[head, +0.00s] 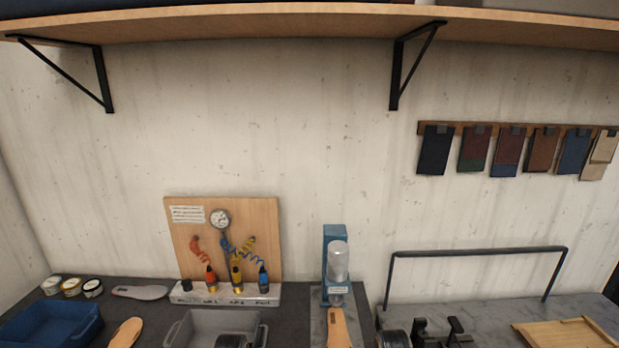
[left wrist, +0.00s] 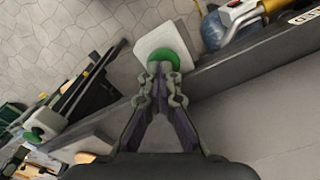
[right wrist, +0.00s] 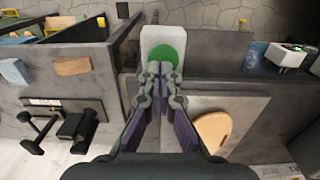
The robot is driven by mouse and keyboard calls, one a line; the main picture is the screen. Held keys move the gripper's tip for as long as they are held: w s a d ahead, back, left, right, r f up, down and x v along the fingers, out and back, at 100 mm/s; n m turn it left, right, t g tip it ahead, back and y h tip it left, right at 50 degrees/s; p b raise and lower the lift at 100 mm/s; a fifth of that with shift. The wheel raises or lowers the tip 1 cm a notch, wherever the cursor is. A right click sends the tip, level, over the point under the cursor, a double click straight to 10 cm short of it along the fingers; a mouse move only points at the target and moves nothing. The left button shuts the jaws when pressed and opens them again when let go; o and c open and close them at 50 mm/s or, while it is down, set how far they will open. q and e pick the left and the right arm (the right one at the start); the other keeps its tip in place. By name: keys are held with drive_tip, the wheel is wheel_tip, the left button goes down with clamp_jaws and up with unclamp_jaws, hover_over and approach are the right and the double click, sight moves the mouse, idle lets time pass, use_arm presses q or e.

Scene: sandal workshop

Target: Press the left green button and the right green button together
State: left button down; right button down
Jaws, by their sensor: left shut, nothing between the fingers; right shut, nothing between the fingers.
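In the left wrist view, a round green button (left wrist: 168,60) sits on a white box (left wrist: 152,40). My left gripper (left wrist: 160,70) is shut and empty, its fingertips overlapping the near part of this button. In the right wrist view, a second green button (right wrist: 166,55) sits on a white box (right wrist: 163,34). My right gripper (right wrist: 161,70) is shut and empty, its fingertips in front of that button's near edge. I cannot tell whether either gripper touches its button. The head view shows neither the buttons nor the grippers.
The head view shows a blue bin (head: 52,325), a grey bin (head: 188,327), a blue bottle stand (head: 334,236) and a black bar frame (head: 478,253) along the workbench. A dark bench edge (left wrist: 255,62) runs beside the left button's box. A shelf (head: 250,22) hangs above.

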use_arm(q)
drive_tip(key=shift+f, duration=0.3)
use_arm(e)
drive_tip(key=shift+f, duration=0.15)
use_arm(q)
drive_tip(key=shift+r+p, duration=0.15)
drive_tip(key=shift+p, duration=0.35)
use_arm(e)
drive_tip(key=shift+r, duration=0.65)
